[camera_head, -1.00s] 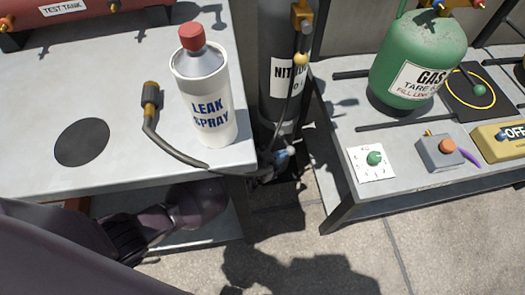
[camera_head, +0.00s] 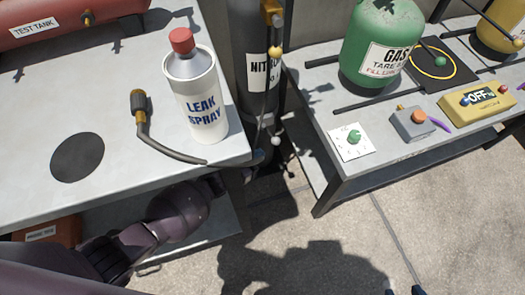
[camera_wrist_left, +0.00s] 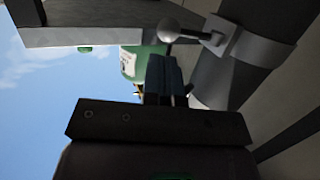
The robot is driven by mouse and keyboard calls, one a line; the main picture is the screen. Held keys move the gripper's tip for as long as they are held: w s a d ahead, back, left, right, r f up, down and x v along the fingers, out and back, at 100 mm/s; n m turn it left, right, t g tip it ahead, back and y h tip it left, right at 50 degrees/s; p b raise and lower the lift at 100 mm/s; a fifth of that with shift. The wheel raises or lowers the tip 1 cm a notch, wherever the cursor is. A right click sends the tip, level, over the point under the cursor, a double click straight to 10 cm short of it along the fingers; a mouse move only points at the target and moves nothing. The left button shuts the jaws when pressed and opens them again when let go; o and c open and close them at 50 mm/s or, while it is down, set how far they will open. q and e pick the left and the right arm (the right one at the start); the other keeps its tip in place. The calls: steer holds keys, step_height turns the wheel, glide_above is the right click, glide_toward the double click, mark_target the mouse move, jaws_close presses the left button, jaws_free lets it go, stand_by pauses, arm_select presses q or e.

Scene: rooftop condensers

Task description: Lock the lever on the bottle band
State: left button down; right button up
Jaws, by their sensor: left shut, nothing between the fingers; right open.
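The dark grey nitrogen bottle (camera_head: 250,35) stands upright between the two benches. A grey band (camera_head: 271,122) circles it low down, and its lever ends in a pale ball knob (camera_head: 277,141). In the left wrist view the band (camera_wrist_left: 255,45), its bracket and lever knob (camera_wrist_left: 168,30) show close up. My left gripper (camera_head: 258,157) is partly hidden by the left bench edge, just left of the knob. Its blue fingers (camera_wrist_left: 165,75) are shut and empty, close to the knob; contact is unclear. My right gripper (camera_head: 403,290) shows only its spread fingertips at the bottom edge.
The left bench (camera_head: 110,105) holds a leak spray bottle (camera_head: 203,105), a hose (camera_head: 160,143) and a red test tank (camera_head: 75,22). The right bench (camera_head: 310,95) holds a green gas cylinder (camera_head: 375,35), a grey box (camera_head: 412,125) and a yellow meter (camera_head: 478,103). The gap between is narrow.

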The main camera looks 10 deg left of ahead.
arm_select(q)
steer(key=p+v, duration=0.2)
steer(key=v, duration=0.7)
steer(key=shift+s+d, duration=0.35)
steer(key=shift+d, duration=0.05)
arm_select(e)
steer(key=shift+s+d+r+m, duration=0.1)
steer(key=shift+d+r+m, duration=0.2)
steer(key=shift+d+r, duration=0.05)
steer(key=shift+g, duration=0.3)
